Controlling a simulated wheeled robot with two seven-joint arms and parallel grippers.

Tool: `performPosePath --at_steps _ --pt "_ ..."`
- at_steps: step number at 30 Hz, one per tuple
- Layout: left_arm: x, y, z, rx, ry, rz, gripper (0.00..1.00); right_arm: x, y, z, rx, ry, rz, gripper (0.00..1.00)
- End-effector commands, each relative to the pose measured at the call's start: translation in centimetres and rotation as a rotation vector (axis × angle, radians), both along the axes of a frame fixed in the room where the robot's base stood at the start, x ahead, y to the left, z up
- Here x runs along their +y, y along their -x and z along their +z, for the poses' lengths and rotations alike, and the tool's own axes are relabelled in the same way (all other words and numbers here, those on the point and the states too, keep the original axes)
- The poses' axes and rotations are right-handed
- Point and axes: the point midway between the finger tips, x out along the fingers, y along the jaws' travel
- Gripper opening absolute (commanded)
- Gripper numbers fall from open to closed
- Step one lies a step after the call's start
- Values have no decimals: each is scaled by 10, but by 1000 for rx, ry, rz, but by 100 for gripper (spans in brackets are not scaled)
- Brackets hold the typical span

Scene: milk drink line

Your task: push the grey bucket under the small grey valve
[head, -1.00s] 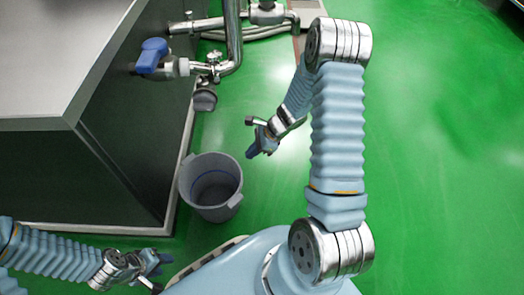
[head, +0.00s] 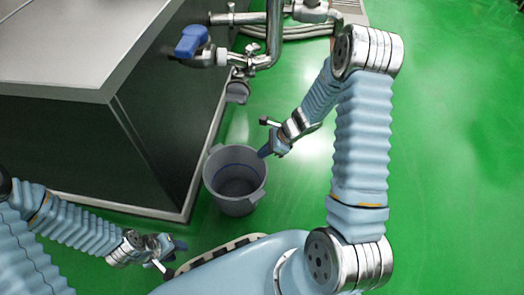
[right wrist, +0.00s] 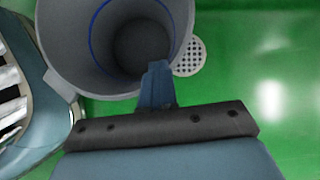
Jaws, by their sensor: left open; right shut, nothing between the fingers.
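The grey bucket (head: 236,207) stands upright and empty on the green floor beside the dark cabinet. In the right wrist view its wall (right wrist: 68,45) and blue inner ring fill the upper left. My right gripper (head: 265,151) is shut and empty at the bucket's upper right rim. Its fingertips (right wrist: 158,72) overlap the rim in the wrist view; I cannot tell whether they touch. My left gripper (head: 174,258) is open and empty, low at the left, apart from the bucket. A small grey metal valve (head: 253,49) sits on the pipework above and beyond the bucket.
A blue-handled valve (head: 192,41) sticks out from the cabinet (head: 160,130). A grey round fitting (head: 237,92) is low beside the cabinet, beyond the bucket. A round perforated floor drain (right wrist: 190,57) shows beside the bucket in the wrist view. Open floor lies to the right.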

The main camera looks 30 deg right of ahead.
Motion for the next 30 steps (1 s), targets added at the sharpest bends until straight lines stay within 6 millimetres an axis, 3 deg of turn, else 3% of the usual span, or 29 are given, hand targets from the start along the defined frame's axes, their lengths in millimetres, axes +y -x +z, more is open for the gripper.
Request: performPosePath --at_steps 1,4,12,18,23,30 --pt "0 0 -1 0 0 0 43 -9 9 -8 17 8 -4 0" --pt "0 0 -1 0 0 0 43 -17 14 -9 17 8 -1 0" --pt "0 0 -1 0 0 0 43 -16 15 -8 19 5 2 0" --pt "0 0 13 0 0 0 43 -16 14 9 17 4 1 0" --pt "0 1 12 3 1 -2 43 -19 16 6 21 5 3 0" --pt "0 1 16 2 0 -2 43 -62 35 8 19 6 -2 0"
